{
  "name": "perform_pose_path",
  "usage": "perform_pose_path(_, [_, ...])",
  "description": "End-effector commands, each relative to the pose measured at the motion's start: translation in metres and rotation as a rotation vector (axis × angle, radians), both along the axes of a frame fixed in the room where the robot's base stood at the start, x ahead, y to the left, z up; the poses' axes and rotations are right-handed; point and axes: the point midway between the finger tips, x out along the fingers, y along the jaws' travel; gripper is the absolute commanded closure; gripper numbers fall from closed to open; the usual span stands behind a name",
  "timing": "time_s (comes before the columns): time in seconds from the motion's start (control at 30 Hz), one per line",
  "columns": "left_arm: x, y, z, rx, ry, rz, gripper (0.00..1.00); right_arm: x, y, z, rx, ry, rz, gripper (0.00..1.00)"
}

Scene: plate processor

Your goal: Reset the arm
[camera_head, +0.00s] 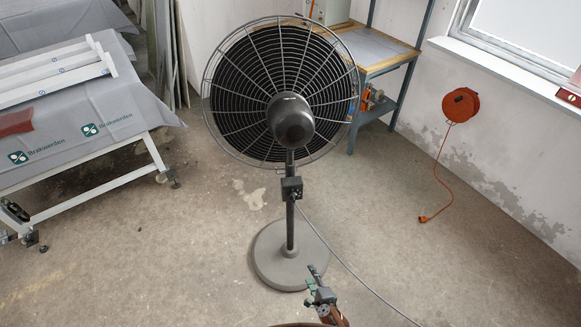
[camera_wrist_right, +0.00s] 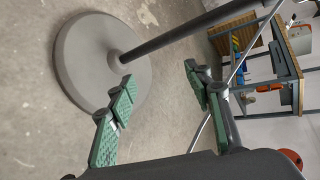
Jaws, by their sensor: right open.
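My right gripper (camera_head: 316,284) shows at the bottom middle of the head view, in front of the fan's round base. In the right wrist view the right gripper (camera_wrist_right: 160,95) has its two green-padded fingers spread apart, with nothing between them. The brownish-red right arm (camera_head: 334,316) comes in from the bottom edge, and most of it is out of the picture. I cannot make out my left gripper in either view.
A grey standing fan (camera_head: 290,120) stands ahead; its round base (camera_wrist_right: 75,60) and pole show in the wrist view. A covered table (camera_head: 100,115) is at left, a workbench (camera_head: 375,50) behind. An orange cable reel (camera_head: 460,104) hangs at right. A grey cable crosses the floor.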

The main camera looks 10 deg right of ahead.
Motion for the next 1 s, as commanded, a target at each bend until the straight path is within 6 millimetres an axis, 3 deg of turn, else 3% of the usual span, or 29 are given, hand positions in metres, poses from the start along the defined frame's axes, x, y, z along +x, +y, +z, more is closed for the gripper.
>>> perform_pose_path(0.2, [0.000, -0.001, 0.000, -0.001, 0.000, 0.000, 0.60, -0.009, -0.002, -0.009, -0.030, 0.017, 0.019, 0.53])
perform_pose_path(0.27, [0.000, -0.001, 0.000, -0.001, 0.000, 0.000, 0.60, -0.022, -0.005, -0.023, -0.082, 0.044, 0.054, 0.53])
perform_pose_path(0.37, [0.001, -0.001, 0.000, -0.001, -0.001, 0.000, 0.60, -0.062, -0.013, -0.059, -0.224, 0.119, 0.159, 0.53])
perform_pose_path(0.5, [0.001, -0.001, 0.001, -0.001, -0.001, 0.000, 0.60, -0.142, -0.031, -0.118, -0.473, 0.254, 0.388, 0.53])
perform_pose_path(0.7, [0.001, -0.001, 0.001, -0.001, -0.001, 0.000, 0.60, -0.270, -0.063, -0.183, -0.778, 0.432, 0.775, 0.53])
perform_pose_path(0.9, [0.001, -0.001, 0.001, -0.001, -0.002, 0.000, 0.60, -0.400, -0.100, -0.219, -0.993, 0.569, 1.202, 0.53])
perform_pose_path(1.0, [0.001, -0.001, 0.001, -0.001, -0.002, 0.000, 0.60, -0.451, -0.116, -0.225, -1.057, 0.611, 1.385, 0.53])
